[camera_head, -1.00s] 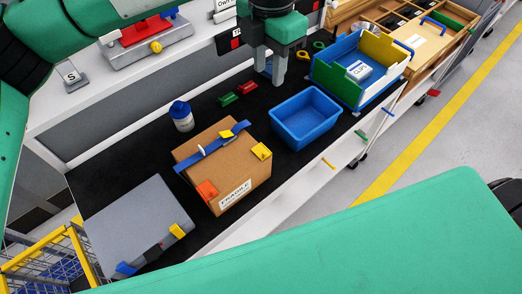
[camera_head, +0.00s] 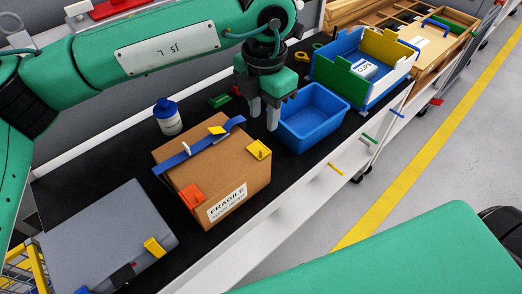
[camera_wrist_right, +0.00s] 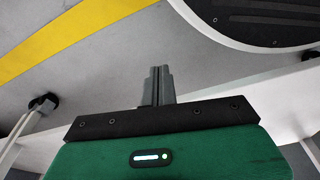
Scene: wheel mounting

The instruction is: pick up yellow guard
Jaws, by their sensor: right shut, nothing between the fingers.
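A brown cardboard box (camera_head: 222,172) with a FRAGILE label sits on the black table surface. One yellow guard (camera_head: 258,150) is on its right top corner. Another yellow guard (camera_head: 217,130) is at its far top corner, beside the blue strap (camera_head: 195,152). An orange guard (camera_head: 192,196) is on the near left corner. My left gripper (camera_head: 262,116) points down behind the right yellow guard, between the box and the blue bin. Its fingers are apart and nothing shows between them. My right gripper (camera_wrist_right: 161,86) shows in the right wrist view, fingers together and empty, over the floor.
A blue bin (camera_head: 314,122) stands close right of my left gripper. A white bottle with a blue cap (camera_head: 168,120) stands behind the box. A grey case (camera_head: 110,235) with a yellow latch lies at the near left. A blue, green and yellow tray (camera_head: 345,85) is farther right.

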